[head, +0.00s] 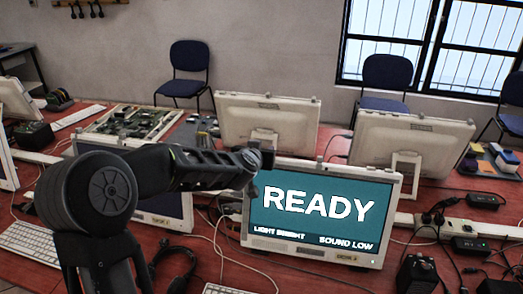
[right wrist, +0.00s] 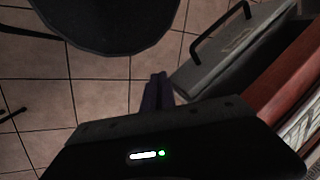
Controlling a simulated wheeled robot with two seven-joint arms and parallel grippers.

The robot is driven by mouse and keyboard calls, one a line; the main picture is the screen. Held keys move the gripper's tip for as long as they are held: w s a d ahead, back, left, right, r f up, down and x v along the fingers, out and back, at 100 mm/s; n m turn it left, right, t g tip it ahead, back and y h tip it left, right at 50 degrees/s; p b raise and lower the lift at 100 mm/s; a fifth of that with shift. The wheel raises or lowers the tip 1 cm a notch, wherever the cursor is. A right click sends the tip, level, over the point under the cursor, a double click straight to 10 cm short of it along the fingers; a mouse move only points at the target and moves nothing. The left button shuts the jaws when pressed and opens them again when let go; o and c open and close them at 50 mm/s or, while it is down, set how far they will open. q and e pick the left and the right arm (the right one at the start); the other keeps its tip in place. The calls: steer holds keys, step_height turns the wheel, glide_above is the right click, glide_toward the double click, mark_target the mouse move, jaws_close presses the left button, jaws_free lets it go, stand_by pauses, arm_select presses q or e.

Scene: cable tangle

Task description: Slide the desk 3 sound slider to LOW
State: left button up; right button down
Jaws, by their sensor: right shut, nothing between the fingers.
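A monitor (head: 323,214) with a lit teal screen stands in the middle of the red desk. Its screen reads READY, with LIGHT and what looks like BRIGHT at lower left and SOUND LOW at lower right. A small label on its lower bezel is too blurred to read surely. I cannot make out the sound slider itself. My left arm reaches in from the left, and its gripper end (head: 257,166) is in front of the monitor's upper left corner; its fingers are unclear. My right gripper (right wrist: 158,80) is shut and empty, above the tiled floor.
Other monitors (head: 268,122) stand behind, backs towards me. Cables and black adapters (head: 418,272) clutter the front right. A keyboard (head: 32,243) lies at left. In the right wrist view, a dark round shape (right wrist: 110,18), a grey handled case (right wrist: 235,45) and a red edge (right wrist: 285,78) surround bare floor.

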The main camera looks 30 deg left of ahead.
arm_select(q)
jaws_close()
stand_by(0.3)
stand_by(1.1)
